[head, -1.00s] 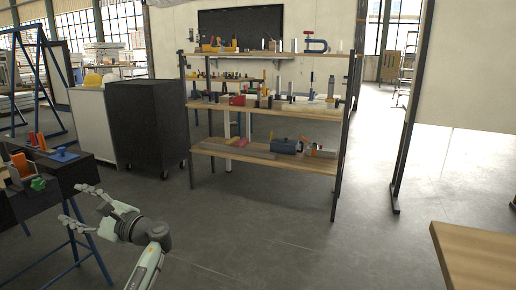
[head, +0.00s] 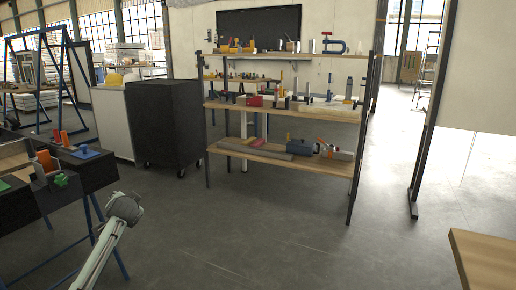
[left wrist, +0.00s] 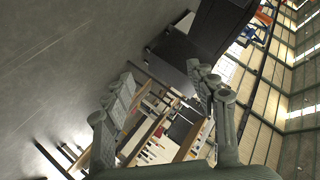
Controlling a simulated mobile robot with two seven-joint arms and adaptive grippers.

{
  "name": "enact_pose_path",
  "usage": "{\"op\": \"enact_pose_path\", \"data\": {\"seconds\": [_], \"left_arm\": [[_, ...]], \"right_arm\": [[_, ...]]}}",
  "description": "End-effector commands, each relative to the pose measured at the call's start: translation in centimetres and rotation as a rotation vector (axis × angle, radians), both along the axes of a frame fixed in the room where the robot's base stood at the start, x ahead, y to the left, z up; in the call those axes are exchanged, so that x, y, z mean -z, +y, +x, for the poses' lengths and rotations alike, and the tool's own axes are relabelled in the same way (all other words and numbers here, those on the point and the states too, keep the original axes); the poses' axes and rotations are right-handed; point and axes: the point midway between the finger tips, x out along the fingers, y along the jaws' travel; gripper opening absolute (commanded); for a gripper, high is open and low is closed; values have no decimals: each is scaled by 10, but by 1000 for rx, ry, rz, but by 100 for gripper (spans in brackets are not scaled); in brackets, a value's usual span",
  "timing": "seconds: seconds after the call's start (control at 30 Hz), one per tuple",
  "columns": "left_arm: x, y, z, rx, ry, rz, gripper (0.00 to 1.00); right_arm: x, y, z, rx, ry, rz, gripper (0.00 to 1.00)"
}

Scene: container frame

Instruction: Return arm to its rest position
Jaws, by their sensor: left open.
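My left gripper (left wrist: 160,72) shows in the left wrist view with its two grey fingers spread apart. Nothing is between them, so it is open and empty. In the head view my left arm comes up from the bottom left, and its rounded grey end stands over bare floor beside the dark bench. The fingers cannot be made out in the head view. My right gripper is in neither view.
A dark bench (head: 93,172) on blue legs, bearing coloured tools, stands at the left. A black cabinet (head: 167,122) and a shelf rack (head: 285,108) with several tools stand behind. A wooden table corner (head: 488,258) is at the right. The middle floor is clear.

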Motion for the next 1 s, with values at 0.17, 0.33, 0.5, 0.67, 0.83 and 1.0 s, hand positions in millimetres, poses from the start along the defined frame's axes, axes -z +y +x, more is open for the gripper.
{"op": "enact_pose_path", "data": {"seconds": [0.17,0.33,0.5,0.67,0.83,1.0], "left_arm": [[9,-52,20,43,-157,-407,57],[85,-63,-16,34,-46,-400,57],[161,-78,-63,24,65,-417,57],[242,-96,-129,9,192,-441,57],[318,-115,-212,-10,328,-468,57],[382,-134,-305,-34,464,-496,57]], "right_arm": [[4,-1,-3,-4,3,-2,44],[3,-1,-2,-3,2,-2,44],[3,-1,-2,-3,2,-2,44],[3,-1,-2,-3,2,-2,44],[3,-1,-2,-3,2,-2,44],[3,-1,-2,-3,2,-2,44]]}}
